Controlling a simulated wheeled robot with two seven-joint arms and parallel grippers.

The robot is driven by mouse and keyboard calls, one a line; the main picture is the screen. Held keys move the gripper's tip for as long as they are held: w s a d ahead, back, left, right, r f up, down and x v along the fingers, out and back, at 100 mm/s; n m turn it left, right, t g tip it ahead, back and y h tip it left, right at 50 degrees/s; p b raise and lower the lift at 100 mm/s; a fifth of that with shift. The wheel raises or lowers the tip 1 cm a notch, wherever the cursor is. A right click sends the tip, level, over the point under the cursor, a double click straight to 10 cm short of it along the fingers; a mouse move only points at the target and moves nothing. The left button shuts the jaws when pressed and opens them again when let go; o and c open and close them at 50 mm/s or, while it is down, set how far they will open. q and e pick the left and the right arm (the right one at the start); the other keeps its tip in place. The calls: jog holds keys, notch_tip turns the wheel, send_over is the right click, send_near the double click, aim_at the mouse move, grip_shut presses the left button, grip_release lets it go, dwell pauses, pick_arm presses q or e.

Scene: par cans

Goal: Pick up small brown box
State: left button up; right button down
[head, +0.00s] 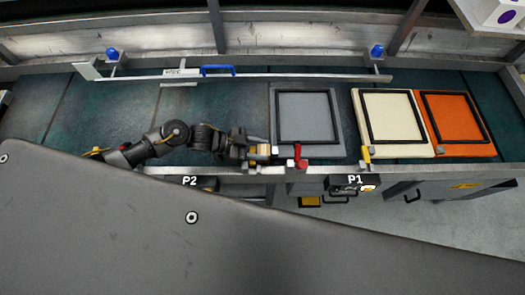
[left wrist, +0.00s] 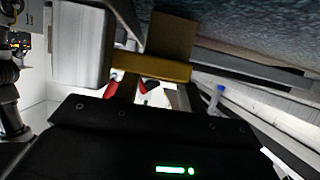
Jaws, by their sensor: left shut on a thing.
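The small brown box (head: 262,147) shows at the end of my left arm in the head view, just above the near rim of the dark work surface. My left gripper (head: 259,150) is shut on it. In the left wrist view the box (left wrist: 172,35) is a brown block with a lighter yellow-brown strip below it, in front of the dark gripper body. Its underside and whether it touches the surface cannot be told. My right gripper is not in view.
A grey framed panel (head: 306,116) lies right of the gripper, with a red clamp (head: 299,157) at its near edge. Cream (head: 391,117) and orange (head: 458,120) framed panels lie further right. A metal rail (head: 270,77) runs behind. The left part of the surface (head: 110,110) is clear.

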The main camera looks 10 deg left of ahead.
aim_at(259, 150)
pick_arm(q)
jog(key=shift+r, duration=0.1)
notch_tip(259, 150, up, 10)
jog(key=shift+b, duration=0.4)
